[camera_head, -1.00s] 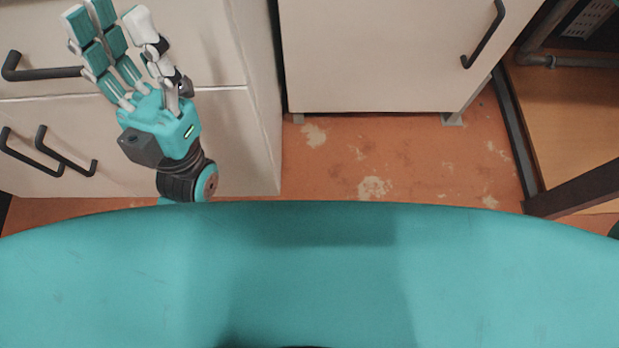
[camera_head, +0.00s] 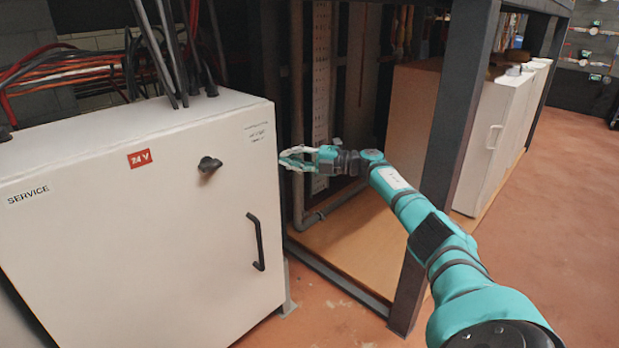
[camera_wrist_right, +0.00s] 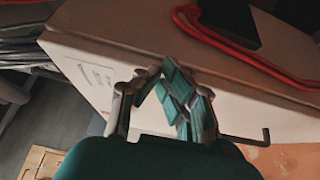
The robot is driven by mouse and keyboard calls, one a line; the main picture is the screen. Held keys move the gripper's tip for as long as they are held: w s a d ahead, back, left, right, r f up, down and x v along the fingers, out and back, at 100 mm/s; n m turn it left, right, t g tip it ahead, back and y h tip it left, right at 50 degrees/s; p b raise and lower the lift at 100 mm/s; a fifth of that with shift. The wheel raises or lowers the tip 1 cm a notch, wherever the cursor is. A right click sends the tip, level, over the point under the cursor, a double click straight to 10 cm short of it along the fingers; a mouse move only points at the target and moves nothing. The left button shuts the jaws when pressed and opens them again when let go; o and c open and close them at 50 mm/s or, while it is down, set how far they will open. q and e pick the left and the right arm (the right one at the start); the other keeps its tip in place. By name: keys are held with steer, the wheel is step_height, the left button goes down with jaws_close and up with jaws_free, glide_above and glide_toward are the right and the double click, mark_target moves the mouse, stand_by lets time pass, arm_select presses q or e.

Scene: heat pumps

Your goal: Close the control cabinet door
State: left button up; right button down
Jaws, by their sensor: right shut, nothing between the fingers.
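The control cabinet (camera_head: 65,125) is a white box on the left of the head view, with cables on top. Its front door (camera_head: 130,235) has a SERVICE label, a red 24 V label, a black knob (camera_head: 208,164) and a black handle (camera_head: 257,240). The door looks roughly flush with the box; I cannot tell whether a small gap is there. My right gripper (camera_head: 297,158) is shut and empty beside the door's upper right edge; contact is unclear. In the right wrist view, my gripper (camera_wrist_right: 165,90) is in front of a pale panel with a label. My left gripper is not in view.
A dark frame post (camera_head: 452,150) stands behind my right arm. A wooden base board (camera_head: 345,235) and a grey pipe (camera_head: 310,218) are right of the cabinet. White units (camera_head: 495,140) stand farther right. Orange floor on the right is clear.

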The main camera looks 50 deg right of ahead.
steer(key=v, duration=1.1)
steer(key=shift+f, duration=0.15)
